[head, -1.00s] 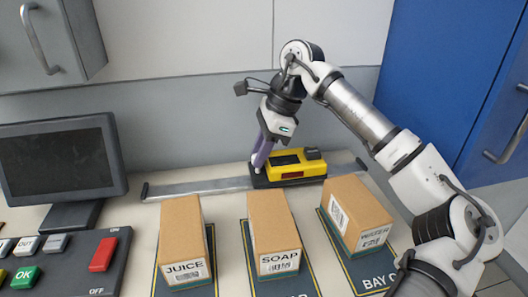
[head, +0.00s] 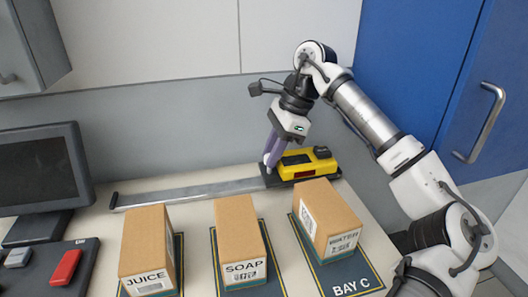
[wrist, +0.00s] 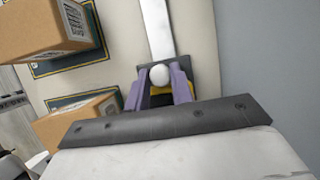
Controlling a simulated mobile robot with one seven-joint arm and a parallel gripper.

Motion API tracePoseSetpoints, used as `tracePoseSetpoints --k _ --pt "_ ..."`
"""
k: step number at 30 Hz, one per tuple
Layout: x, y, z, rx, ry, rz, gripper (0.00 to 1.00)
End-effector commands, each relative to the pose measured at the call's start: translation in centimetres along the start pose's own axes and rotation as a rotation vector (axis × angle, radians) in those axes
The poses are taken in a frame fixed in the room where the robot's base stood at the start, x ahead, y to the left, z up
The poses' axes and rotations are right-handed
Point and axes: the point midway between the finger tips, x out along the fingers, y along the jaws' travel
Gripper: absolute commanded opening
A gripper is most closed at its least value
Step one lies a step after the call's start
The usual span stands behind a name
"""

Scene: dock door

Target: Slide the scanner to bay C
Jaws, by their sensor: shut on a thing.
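The yellow and black scanner (head: 308,163) sits on a dark carriage at the right end of the metal rail (head: 185,192). It is behind the WATER box (head: 327,222), which stands on the bay C mat (head: 345,286). My gripper (head: 269,163) points down at the left end of the carriage. In the wrist view its purple fingers (wrist: 159,88) are shut on a round white knob (wrist: 159,75) on the carriage. Most of the scanner is hidden behind the gripper in that view, with only bits of yellow showing.
The SOAP box (head: 240,240) and JUICE box (head: 147,250) stand on mats to the left. A monitor (head: 40,170) and a button panel with a red switch (head: 66,267) are at the far left. The rail left of the carriage is clear. A blue cabinet (head: 425,80) is at right.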

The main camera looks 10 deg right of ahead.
Motion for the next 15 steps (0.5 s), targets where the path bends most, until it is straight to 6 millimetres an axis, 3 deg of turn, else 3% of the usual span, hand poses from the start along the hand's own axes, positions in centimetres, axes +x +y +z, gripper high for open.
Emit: tracePoseSetpoints --k 9,10,15 --pt "-0.34 -0.04 -0.39 0.005 0.004 -0.007 0.00" --pt "-0.35 -0.05 -0.40 0.005 0.004 -0.007 0.24" --pt "-0.28 -0.03 -0.35 0.004 0.004 -0.005 0.44"
